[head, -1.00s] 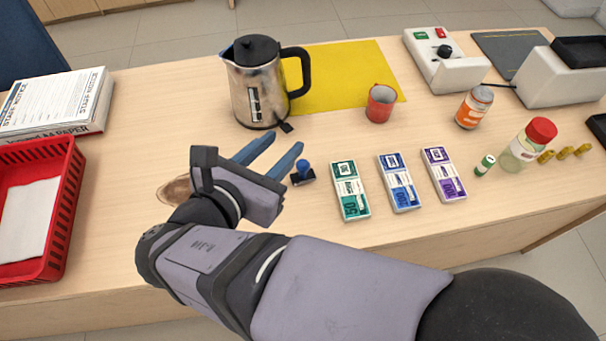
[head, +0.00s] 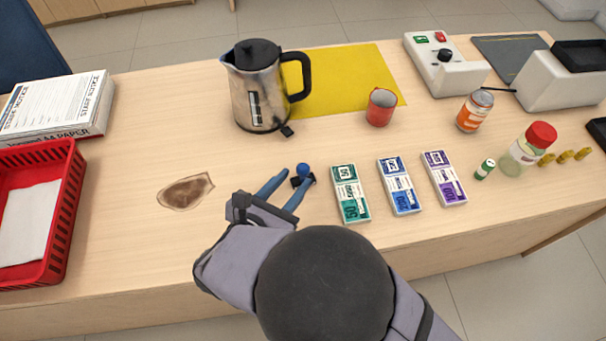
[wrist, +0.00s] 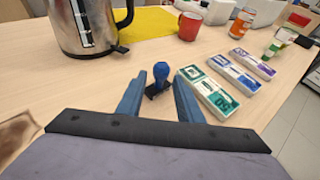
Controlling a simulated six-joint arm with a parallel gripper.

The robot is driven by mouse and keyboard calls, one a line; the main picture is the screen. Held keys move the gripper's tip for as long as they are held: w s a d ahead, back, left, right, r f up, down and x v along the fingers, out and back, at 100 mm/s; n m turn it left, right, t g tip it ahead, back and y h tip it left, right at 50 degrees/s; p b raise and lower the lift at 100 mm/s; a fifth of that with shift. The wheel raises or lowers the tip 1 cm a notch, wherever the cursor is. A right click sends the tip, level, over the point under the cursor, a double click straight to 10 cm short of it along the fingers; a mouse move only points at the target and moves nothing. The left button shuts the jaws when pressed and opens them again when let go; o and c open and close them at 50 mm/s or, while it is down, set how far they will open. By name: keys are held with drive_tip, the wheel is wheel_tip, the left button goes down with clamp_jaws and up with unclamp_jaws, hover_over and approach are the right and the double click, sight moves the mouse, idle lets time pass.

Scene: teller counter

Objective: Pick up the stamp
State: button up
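The stamp (head: 302,176) has a blue knob handle on a dark base and stands upright on the counter, left of the banknote bundles. It also shows in the wrist view (wrist: 160,76), between and just beyond the fingertips. My gripper (head: 291,176) is open, with its two blue fingers pointing at the stamp, one on each side of it. In the wrist view my gripper (wrist: 159,72) holds nothing. I cannot tell whether a finger touches the stamp's base.
Banknote bundles, green (head: 349,193), blue (head: 399,185) and purple (head: 444,178), lie close right of the stamp. A kettle (head: 262,92) and a red mug (head: 380,106) stand behind. A brown stain-like patch (head: 186,191) lies left; a red basket (head: 65,220) stands further left.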

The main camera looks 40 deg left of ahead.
sight(299, 175)
drive_tip(key=shift+x, duration=2.1)
drive_tip(key=shift+w, duration=0.1)
drive_tip(key=shift+p+x, duration=0.5)
drive_tip(key=shift+x, duration=2.1)
drive_tip(key=c, duration=0.8)
